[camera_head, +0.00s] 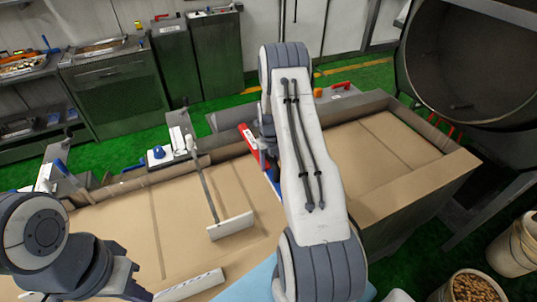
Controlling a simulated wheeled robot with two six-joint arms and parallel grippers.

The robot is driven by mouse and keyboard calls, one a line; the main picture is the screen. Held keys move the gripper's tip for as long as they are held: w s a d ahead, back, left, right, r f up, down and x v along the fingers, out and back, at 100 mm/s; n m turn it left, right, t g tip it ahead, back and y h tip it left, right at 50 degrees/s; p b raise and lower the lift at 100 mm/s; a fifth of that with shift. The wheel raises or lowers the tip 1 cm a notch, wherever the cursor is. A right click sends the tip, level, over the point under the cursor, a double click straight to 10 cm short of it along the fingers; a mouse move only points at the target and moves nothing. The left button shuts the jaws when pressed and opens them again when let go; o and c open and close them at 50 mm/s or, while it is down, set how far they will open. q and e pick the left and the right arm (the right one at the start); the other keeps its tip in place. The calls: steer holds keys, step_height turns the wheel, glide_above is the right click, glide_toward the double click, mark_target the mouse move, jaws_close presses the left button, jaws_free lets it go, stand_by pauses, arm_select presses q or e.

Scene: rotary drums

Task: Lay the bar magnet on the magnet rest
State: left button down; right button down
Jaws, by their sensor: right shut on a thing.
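The bar magnet looks to be the long bar with a red end (253,141) and a blue end (272,184), near the middle of the head view. My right gripper (264,151) is shut on it at about its middle; my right arm's large white link hides part of the bar and of the fingers. My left gripper (135,277) is low at the left, apart from the magnet; its finger gap is not clear. I cannot pick out the magnet rest for certain; my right arm may hide it.
A brown cardboard-like surface (130,222) with raised edges spreads below my arms. A long-handled white scraper (231,226) lies on it, with a white bar (190,286) nearer. A large drum (470,62) and a bucket of nuts (472,288) stand at right.

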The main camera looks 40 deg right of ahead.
steer(key=shift+w+f, duration=0.1)
steer(key=shift+f, duration=0.1)
steer(key=shift+f, duration=0.2)
steer(key=c, duration=0.7)
jaws_free()
steer(key=shift+f, duration=0.2)
steer(key=shift+c, duration=0.2)
steer(key=o, duration=0.4)
steer(key=shift+r, duration=0.1)
steer(key=shift+r, duration=0.1)
